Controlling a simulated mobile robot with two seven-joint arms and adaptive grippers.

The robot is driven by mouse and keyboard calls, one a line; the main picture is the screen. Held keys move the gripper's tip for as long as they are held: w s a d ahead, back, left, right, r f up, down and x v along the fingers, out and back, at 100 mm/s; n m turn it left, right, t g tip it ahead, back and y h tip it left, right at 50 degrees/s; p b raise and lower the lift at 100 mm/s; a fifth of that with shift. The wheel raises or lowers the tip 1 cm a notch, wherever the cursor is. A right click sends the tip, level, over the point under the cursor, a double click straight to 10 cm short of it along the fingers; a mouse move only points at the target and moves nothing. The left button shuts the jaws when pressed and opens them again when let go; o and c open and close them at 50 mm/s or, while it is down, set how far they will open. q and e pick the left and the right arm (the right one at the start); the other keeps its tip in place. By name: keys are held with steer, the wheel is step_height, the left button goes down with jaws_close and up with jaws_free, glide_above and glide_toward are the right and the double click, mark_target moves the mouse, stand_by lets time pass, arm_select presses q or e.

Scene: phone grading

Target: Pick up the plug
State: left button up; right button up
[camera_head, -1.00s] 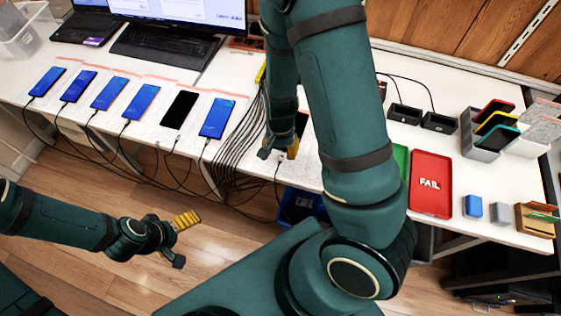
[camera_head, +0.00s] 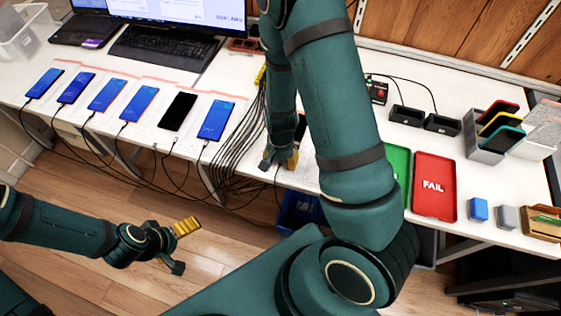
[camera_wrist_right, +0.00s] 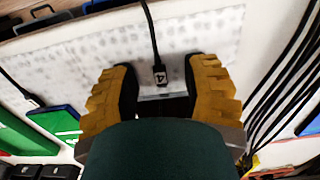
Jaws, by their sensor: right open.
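The plug (camera_wrist_right: 160,75) is a small black connector with a white label, on a black cable that runs up in the right wrist view. It lies on a pale speckled mat (camera_wrist_right: 75,55), close to the end of a dark phone (camera_wrist_right: 163,106); I cannot tell whether it is in the phone. My right gripper (camera_wrist_right: 160,88) is open, with a yellow-padded finger on each side of the plug, apart from it. In the head view my right gripper (camera_head: 280,160) is at the table's front edge. My left gripper (camera_head: 180,247) is open and empty over the floor.
Several phones (camera_head: 137,103) lie in a row at the left with cables hanging over the front edge. A cable bundle (camera_head: 240,130) runs just left of my right gripper. The red FAIL tray (camera_head: 434,205) and green tray (camera_head: 397,165) lie right of my arm.

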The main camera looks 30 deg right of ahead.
steer(key=shift+f, duration=0.2)
stand_by(0.4)
jaws_close()
